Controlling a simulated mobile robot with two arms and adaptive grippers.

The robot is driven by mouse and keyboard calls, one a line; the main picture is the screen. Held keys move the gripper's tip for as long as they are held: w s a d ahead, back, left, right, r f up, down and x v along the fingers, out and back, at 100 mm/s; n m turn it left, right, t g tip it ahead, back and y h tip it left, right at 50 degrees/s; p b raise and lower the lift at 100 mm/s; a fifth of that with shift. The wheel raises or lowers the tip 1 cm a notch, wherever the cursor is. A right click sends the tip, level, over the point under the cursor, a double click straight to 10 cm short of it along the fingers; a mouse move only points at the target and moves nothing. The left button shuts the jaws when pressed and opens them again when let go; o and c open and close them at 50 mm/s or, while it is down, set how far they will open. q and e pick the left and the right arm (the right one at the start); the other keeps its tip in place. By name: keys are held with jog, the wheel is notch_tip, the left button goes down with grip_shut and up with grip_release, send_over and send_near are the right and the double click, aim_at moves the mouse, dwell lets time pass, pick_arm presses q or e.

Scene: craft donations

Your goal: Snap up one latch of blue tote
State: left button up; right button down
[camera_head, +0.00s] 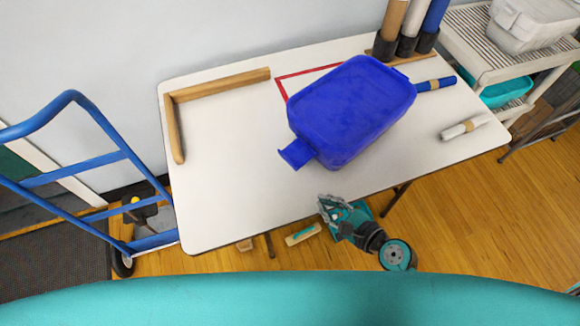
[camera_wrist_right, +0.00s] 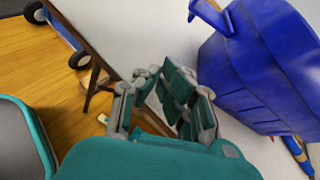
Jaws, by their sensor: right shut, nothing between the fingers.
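The blue tote (camera_head: 352,108) sits closed on the white table, right of its middle, turned at an angle. A blue latch (camera_head: 297,154) sticks outward from its near left end. In the right wrist view the tote (camera_wrist_right: 262,70) fills the right side, and the latch (camera_wrist_right: 210,16) juts out at the top. Any latch on the far end is not clearly seen. My right gripper (camera_head: 328,204) is just off the table's front edge, below the latch and apart from it. In the wrist view this gripper (camera_wrist_right: 180,88) is shut and empty. My left gripper is not in view.
The white table (camera_head: 225,190) has free room on its left. A wooden corner piece (camera_head: 220,86) and a red outline (camera_head: 308,71) lie at the back. Rolls (camera_head: 465,127) lie right of the tote. A blue hand truck (camera_head: 75,190) stands left; a shelf cart (camera_head: 480,50) stands right.

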aim_at(298, 153)
jog(key=r+m, duration=0.1)
jog(key=w+m, duration=0.1)
jog(key=r+t, duration=0.1)
jog(key=shift+w+a+r+m, duration=0.2)
jog(key=shift+a+r+m, duration=0.1)
jog(key=shift+m, duration=0.1)
jog(key=x, duration=1)
jog(key=shift+s, duration=0.1)
jog(key=shift+r+y+p, duration=0.1)
jog(key=shift+y+p, duration=0.2)
